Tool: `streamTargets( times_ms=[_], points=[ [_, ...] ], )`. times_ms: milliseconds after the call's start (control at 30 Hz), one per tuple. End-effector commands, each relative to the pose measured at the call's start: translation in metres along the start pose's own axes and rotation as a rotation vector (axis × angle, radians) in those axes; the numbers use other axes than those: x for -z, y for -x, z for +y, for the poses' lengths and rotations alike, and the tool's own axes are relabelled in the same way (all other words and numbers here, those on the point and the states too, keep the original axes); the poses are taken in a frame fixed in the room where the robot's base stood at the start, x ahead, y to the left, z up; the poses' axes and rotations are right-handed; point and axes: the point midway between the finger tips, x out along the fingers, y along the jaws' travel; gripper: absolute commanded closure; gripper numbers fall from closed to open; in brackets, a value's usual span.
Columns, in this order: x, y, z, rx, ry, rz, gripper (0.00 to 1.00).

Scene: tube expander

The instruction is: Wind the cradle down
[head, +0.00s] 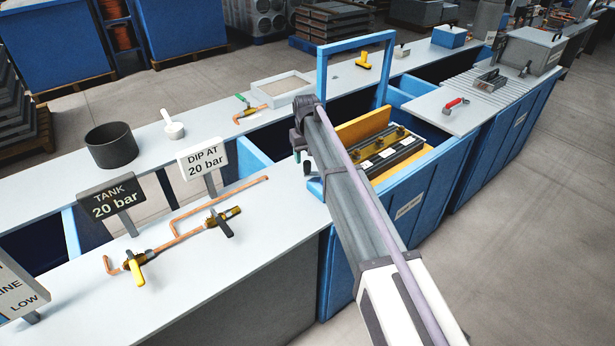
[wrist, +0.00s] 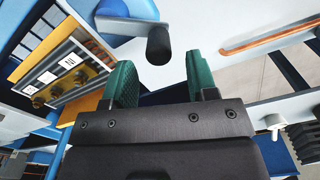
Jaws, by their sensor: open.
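The cradle (head: 392,152), dark bars with pale labels and knobs beside a yellow-orange panel (head: 362,127), sits inside a blue tank (head: 405,205) under a blue frame. It also shows at the left of the wrist view (wrist: 62,72). A dark cylindrical handle (wrist: 159,46) on a grey crank arm (wrist: 125,25) shows in the wrist view; in the head view I cannot make it out by my arm. My gripper (wrist: 160,82) is open, green pads apart, with the handle just beyond and between the fingertips in the picture. Contact is not visible. In the head view my gripper is partly hidden.
The blue frame (head: 322,70) rises beside my arm. The left bench holds copper pipework with a yellow-handled valve (head: 135,270) and signs (head: 112,198). A dark pot (head: 111,146) and white scoop (head: 173,129) stand behind. A red-handled tool (head: 455,104) lies right.

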Motion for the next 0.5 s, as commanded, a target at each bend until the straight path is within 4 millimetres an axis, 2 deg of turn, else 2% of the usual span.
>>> streamTargets(
  times_ms=[33, 167, 267, 500],
  points=[
    [0.0, -0.026, 0.0, 0.0, 0.0, 0.0, 0.47],
    [0.0, -0.047, 0.0, 0.0, 0.0, 0.0, 0.47],
    [0.0, -0.052, 0.0, 0.0, 0.0, 0.0, 0.47],
    [0.0, -0.049, 0.0, 0.0, 0.0, 0.0, 0.47]
  ],
)
